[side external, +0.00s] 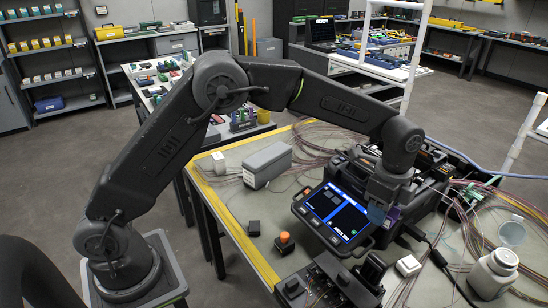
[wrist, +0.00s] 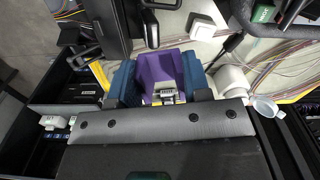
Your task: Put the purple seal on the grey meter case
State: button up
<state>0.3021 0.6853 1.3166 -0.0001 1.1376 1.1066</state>
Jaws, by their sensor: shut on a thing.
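The purple seal (wrist: 160,68) sits between the blue fingers of my gripper (wrist: 160,84) in the wrist view, and my gripper is shut on it. In the side view a small patch of the purple seal (side external: 393,213) shows beside my gripper (side external: 383,212), just right of the lit screen; most of it is hidden there. A grey box (side external: 267,165), which looks like the meter case, lies on the table left of the screen, well apart from my gripper. I cannot make out the grey box in the wrist view.
A black device with a lit screen (side external: 336,214) stands between my gripper and the grey box. A white bottle (side external: 494,273) and loose cables are at right. The mat near the grey box is partly clear.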

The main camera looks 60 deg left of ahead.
notch_tip(320, 180, up, 7)
jog(key=shift+a+r, duration=0.1)
jog(key=shift+a, duration=0.05)
jog(key=w+a+n, duration=0.2)
jog(key=a+n, duration=0.6)
jog(key=a, duration=1.9)
jog(key=s+a+n, duration=0.4)
jog(key=s+a, duration=0.3)
jog(key=a, duration=0.6)
jog(key=s+a+n, duration=0.4)
jog(key=s+a, duration=0.3)
jog(key=a, duration=0.5)
send_over(258, 157)
jog(key=f, duration=1.2)
jog(key=shift+s+a, duration=0.25)
jog(key=shift+s, duration=0.05)
jog(key=shift+w+d+f, duration=0.2)
jog(key=shift+w+f, duration=0.05)
jog(key=shift+w, duration=0.1)
jog(key=shift+f, duration=1.95)
